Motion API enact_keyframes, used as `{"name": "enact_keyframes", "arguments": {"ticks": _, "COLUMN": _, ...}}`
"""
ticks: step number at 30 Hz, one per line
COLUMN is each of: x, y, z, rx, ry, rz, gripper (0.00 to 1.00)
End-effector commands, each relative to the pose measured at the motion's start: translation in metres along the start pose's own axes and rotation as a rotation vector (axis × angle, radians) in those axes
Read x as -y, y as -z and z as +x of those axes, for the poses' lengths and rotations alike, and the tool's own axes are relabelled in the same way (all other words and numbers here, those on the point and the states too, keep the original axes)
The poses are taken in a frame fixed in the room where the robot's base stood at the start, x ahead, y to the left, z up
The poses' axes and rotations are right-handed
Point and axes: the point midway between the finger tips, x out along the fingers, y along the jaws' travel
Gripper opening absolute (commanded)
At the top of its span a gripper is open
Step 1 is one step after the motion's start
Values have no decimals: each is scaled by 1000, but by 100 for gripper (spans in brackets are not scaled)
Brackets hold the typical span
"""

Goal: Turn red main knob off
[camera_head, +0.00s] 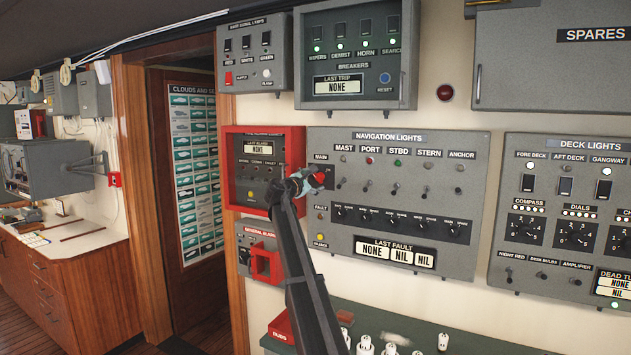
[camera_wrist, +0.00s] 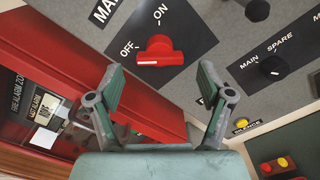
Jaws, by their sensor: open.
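The red main knob (camera_wrist: 160,52) sits on a dark plate marked OFF and ON on the navigation lights panel (camera_head: 400,165). In the wrist view its bar lies roughly level, with a pale mark near its left end, towards the OFF side. In the head view the knob (camera_head: 320,179) shows as a small red patch, partly hidden by my gripper. My gripper (camera_wrist: 160,70) is open and empty. Its two fingers stand apart left and right of the knob in the wrist view. No contact with the knob is visible, and the exact distance is unclear.
A red-framed alarm box (camera_head: 232,170) stands close left of my gripper. Toggle switches (camera_head: 397,188) and small black knobs (camera_head: 366,216) lie to the right and below. A deck lights panel (camera_head: 560,210) is farther right. A green-topped surface with white items (camera_head: 390,348) lies below.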

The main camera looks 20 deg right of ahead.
Motion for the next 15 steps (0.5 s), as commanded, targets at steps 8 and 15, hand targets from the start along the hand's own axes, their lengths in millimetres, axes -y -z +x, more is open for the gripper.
{"name": "enact_keyframes", "arguments": {"ticks": 8, "x": 1, "y": 0, "z": -57, "rx": -1, "ry": -3, "rz": -1, "gripper": 79}}
{"name": "enact_keyframes", "arguments": {"ticks": 15, "x": 0, "y": 0, "z": -82, "rx": 1, "ry": -2, "rz": -2, "gripper": 79}}
